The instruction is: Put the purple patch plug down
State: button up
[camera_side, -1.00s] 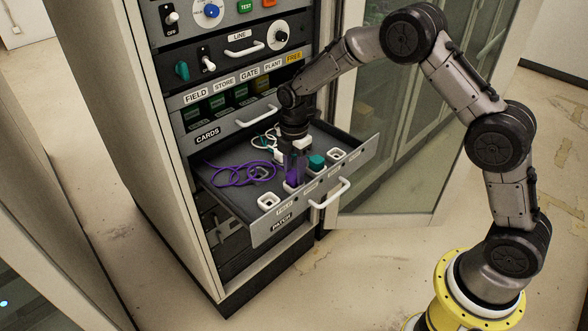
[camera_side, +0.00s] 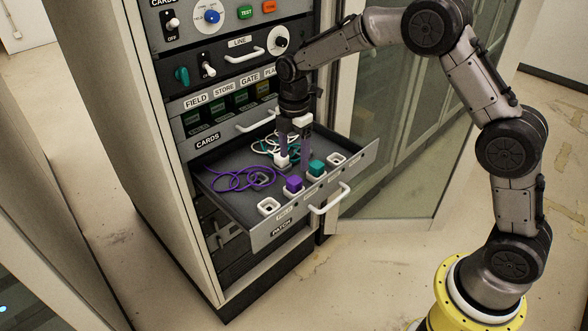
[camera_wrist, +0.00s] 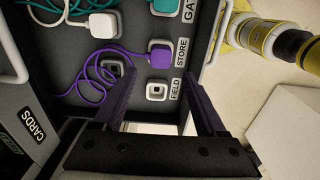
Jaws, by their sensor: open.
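The purple patch plug (camera_side: 293,184) sits in the second socket from the left in the pulled-out patch drawer. In the wrist view the purple plug (camera_wrist: 160,54) is beside the label STORE, with its purple cord (camera_wrist: 112,80) looping away. My gripper (camera_side: 294,158) is open and empty, above the drawer and clear of the purple plug. In the wrist view the gripper's fingers (camera_wrist: 160,82) are spread apart with nothing between them. The FIELD socket (camera_wrist: 157,91) is empty, and it also shows in the side view (camera_side: 268,206).
A teal plug (camera_side: 316,168) sits in the socket right of the purple one. The far right socket (camera_side: 336,159) is empty. A white plug (camera_side: 281,160) lies behind with its white cord. The drawer handle (camera_side: 329,199) sticks out in front. The cards panel (camera_side: 232,115) stands above the drawer.

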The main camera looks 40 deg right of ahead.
jog(key=s+d+r+m+t, duration=0.25)
jog(key=s+r+m, duration=0.55)
jog(key=s+r, duration=0.8)
jog(key=s+f+m+t, duration=0.1)
jog(key=s+m+t, duration=0.2)
jog(key=s+m, duration=0.7)
jog(key=s, duration=0.6)
jog(key=shift+f, duration=0.3)
dwell(0.6)
